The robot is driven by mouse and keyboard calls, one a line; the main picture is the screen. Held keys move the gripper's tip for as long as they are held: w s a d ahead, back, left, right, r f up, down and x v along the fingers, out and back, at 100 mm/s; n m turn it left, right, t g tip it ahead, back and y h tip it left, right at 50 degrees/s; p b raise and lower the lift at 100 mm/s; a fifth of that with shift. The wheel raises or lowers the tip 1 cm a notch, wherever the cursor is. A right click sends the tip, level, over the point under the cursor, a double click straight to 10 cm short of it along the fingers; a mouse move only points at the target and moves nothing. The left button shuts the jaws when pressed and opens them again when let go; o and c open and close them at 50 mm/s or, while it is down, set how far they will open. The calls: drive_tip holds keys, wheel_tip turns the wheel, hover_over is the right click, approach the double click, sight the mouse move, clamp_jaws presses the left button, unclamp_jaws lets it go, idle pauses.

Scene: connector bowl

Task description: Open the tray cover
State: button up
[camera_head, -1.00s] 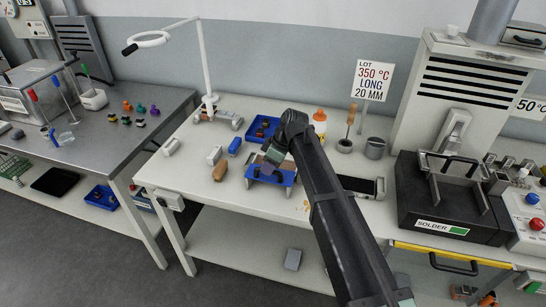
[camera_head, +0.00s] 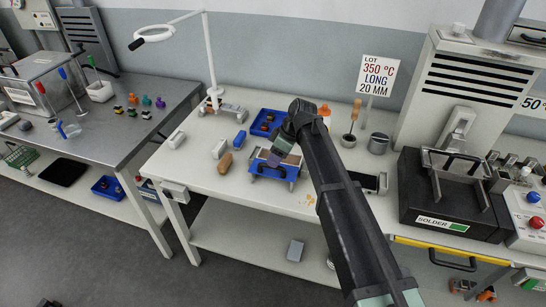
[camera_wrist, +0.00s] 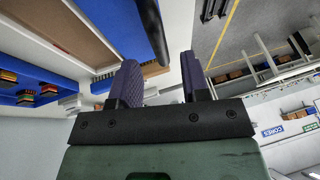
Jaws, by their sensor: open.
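A blue tray (camera_head: 268,172) stands on the white bench, with a brown panel (camera_head: 262,153) showing at its top left. I cannot tell whether that panel is the cover or the inside. My gripper (camera_head: 279,156) is over the tray's right part and hides some of it. In the wrist view my gripper (camera_wrist: 157,82) is open, with nothing between its fingers. The fingers look apart from the bar; exact contact is unclear.
A second blue tray (camera_head: 266,122) with small parts stands behind. A brown-handled piece (camera_head: 225,162), a blue block (camera_head: 240,139) and white blocks (camera_head: 218,149) lie to the left. The black solder pot (camera_head: 445,195) stands right.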

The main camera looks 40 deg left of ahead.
drive_tip(key=p+v, duration=0.6)
drive_tip(key=v, duration=0.2)
drive_tip(key=shift+r, duration=0.15)
drive_tip(key=shift+w, duration=0.1)
drive_tip(key=s+d+m+t+h, duration=0.1)
drive_tip(key=d+m, duration=0.6)
drive_tip(key=d, duration=1.2)
drive_tip(key=s+d+f+m+t+h, duration=0.1)
drive_tip(key=s+d+m, duration=0.2)
drive_tip(key=d, duration=1.6)
drive_tip(key=s+d+m+t+h, duration=0.1)
drive_tip(key=s+d+m, duration=0.2)
drive_tip(key=d+m, duration=0.9)
drive_tip(key=d, duration=0.8)
drive_tip(key=shift+f+t, duration=0.3)
